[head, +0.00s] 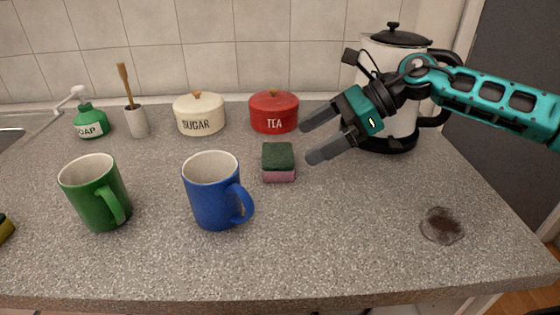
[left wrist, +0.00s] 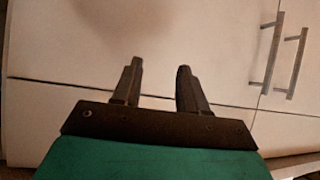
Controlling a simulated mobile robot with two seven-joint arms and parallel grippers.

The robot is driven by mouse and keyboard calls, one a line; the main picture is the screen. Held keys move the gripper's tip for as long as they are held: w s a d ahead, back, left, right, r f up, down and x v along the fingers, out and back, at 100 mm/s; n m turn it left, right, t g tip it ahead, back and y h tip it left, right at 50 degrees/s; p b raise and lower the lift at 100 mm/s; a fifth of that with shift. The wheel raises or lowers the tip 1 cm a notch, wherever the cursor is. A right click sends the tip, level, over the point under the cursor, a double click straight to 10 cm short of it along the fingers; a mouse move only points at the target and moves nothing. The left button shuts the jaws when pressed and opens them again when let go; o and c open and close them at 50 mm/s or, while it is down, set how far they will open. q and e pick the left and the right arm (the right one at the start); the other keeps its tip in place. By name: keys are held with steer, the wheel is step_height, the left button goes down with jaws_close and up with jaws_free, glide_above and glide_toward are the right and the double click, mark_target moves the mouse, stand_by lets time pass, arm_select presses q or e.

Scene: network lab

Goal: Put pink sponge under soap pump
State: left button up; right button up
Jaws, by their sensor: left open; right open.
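The pink sponge (head: 279,174) has a dark green top and stands on the counter in the middle of the head view. The soap pump (head: 90,122) is a green bottle marked SOAP with a white pump head, at the back left near the sink. My right gripper (head: 311,142) is open and empty just right of the sponge, its fingers pointing left toward it and apart from it. My left gripper (left wrist: 158,78) shows only in the left wrist view, open and empty in front of white cabinet fronts.
A blue mug (head: 214,194) and a green mug (head: 92,194) stand in front. A sugar pot (head: 199,115), a red tea pot (head: 274,113) and a brush holder (head: 137,121) line the back. A kettle (head: 401,127) stands behind my right arm.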

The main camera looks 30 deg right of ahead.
mark_target(279, 154)
steer(key=x, duration=0.8)
steer(key=shift+w+a+r, duration=0.1)
steer(key=shift+w+a, duration=0.05)
steer(key=c, duration=0.8)
steer(key=shift+r, duration=0.1)
